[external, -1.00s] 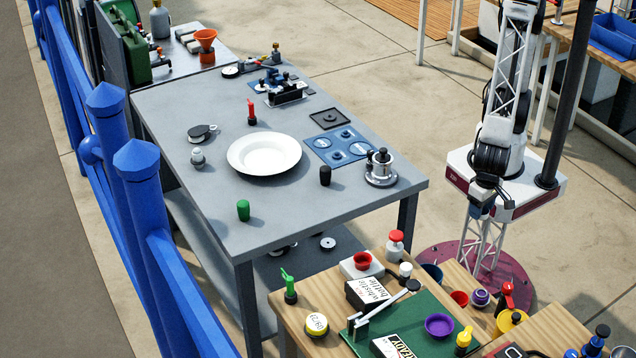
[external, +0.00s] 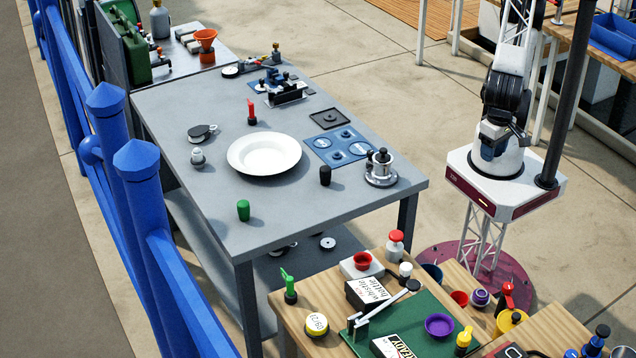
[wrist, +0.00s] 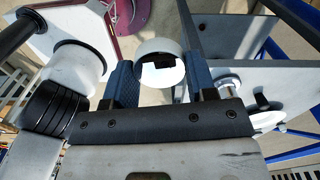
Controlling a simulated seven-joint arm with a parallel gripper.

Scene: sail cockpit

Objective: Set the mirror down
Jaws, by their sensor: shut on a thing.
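In the wrist view, my gripper (wrist: 160,76) is shut on a rounded, pale thing that I take to be the mirror (wrist: 158,46). It has a bright white patch with dark edges on its near side. It sits between the two blue-grey fingers and hides what lies behind it. The held mirror and my fingers cannot be made out in the external view, where my arm is folded over its base. Pavement shows below the mirror, and it appears clear of any surface.
A crowded wooden bench (external: 290,325) stands in front. A dark pole (external: 565,95) rises beside my base.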

